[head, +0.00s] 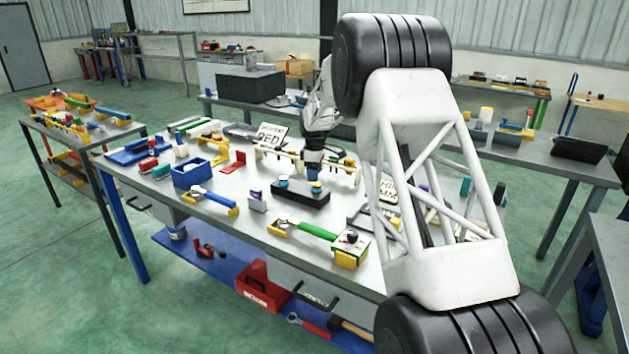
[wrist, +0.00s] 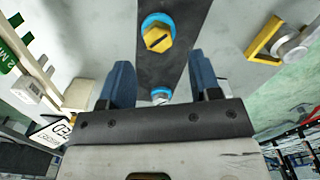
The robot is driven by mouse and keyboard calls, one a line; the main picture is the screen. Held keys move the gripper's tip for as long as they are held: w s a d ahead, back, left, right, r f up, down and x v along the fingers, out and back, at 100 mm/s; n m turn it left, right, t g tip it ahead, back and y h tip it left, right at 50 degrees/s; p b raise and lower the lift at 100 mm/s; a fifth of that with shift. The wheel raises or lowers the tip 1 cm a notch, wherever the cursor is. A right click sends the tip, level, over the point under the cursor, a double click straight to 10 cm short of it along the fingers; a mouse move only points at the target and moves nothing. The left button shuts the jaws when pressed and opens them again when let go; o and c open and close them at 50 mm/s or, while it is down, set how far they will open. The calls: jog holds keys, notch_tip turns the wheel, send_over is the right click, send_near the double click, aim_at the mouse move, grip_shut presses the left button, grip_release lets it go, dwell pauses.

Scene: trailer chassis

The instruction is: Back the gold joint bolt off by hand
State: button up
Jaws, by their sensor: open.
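A dark block (head: 299,194) lies on the steel workbench and carries two bolt heads, each with a blue ring. The gold joint bolt (head: 316,186) is at the block's right end. In the wrist view the gold bolt (wrist: 158,37) shows a hex head with a dark slot, seated over its blue ring. A silver bolt (wrist: 161,96) shows lower in that view, partly hidden by my gripper body. My gripper (head: 313,172) points down just above the block, near the gold bolt. In the wrist view its blue fingers (wrist: 160,68) are apart, with nothing gripped.
A small grey block with a purple top (head: 257,202) is left of the dark block. A green-handled tool (head: 305,229) lies in front. A blue bin (head: 193,173) sits further left.

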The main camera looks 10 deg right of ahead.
aim_at(314, 184)
jog(key=shift+r, duration=1.4)
jog(key=shift+s, duration=0.1)
jog(key=shift+s+r, duration=0.15)
jog(key=shift+r, duration=0.05)
jog(key=s+a+r+m, duration=0.15)
jog(key=s+r, duration=0.35)
jog(key=s, duration=0.5)
jog(key=s+a+r+m+t, duration=0.1)
jog(key=s+r+m, duration=0.2)
jog(key=s+r, duration=0.5)
jog(key=s+a+r+m, duration=0.1)
jog(key=s+r+m, duration=0.15)
jog(key=s, duration=0.95)
jog(key=s+a+f+m, duration=0.1)
jog(key=s+f+m, duration=0.1)
jog(key=s, duration=1.5)
jog(key=s+a+f+m+t, duration=0.1)
jog(key=s+m, duration=0.3)
jog(key=s, duration=1.4)
jog(key=shift+s+a+f+t, duration=0.2)
jog(key=shift+a+f+t, duration=0.15)
jog(key=shift+f, duration=0.55)
